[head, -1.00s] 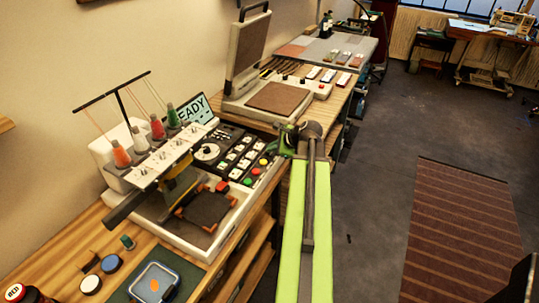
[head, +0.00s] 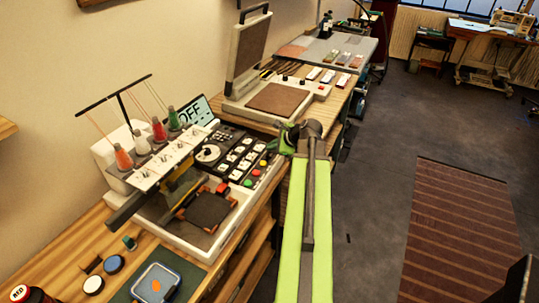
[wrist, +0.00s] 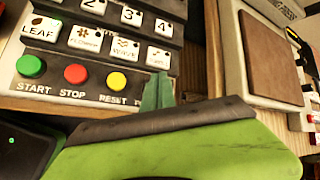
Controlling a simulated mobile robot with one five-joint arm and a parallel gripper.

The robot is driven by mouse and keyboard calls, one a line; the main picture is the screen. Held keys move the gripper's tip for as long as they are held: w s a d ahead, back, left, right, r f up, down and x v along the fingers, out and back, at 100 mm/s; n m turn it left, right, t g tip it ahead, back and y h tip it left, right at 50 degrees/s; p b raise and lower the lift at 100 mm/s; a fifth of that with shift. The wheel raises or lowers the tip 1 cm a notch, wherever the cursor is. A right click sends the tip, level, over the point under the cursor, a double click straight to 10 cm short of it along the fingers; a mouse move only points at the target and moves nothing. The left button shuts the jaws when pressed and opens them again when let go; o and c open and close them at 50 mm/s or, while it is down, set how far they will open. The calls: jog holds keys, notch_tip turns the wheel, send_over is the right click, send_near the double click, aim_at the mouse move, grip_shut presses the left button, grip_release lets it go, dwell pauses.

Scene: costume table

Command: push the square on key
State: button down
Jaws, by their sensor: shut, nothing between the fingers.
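The embroidery machine's control panel (head: 238,152) carries rows of white keys and round coloured buttons. In the wrist view I see the green START button (wrist: 31,66), red STOP button (wrist: 75,74) and yellow RESET button (wrist: 117,81). Right of RESET a label starting with "P" is mostly covered by my gripper (wrist: 158,92); no square on key shows clearly, and it may be hidden there. My gripper, green in the head view (head: 290,138), is shut and empty at the panel's right end. I cannot tell whether it touches the panel.
A heat press (head: 272,98) with a raised lid stands behind the panel. Thread spools (head: 140,142) and a hoop (head: 208,209) are on the machine to the left. A tray (head: 158,284) lies at the front. Open floor is to the right.

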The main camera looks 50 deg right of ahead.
aim_at(272, 155)
jog(key=shift+r+p, duration=2.95)
jog(key=shift+r, duration=0.05)
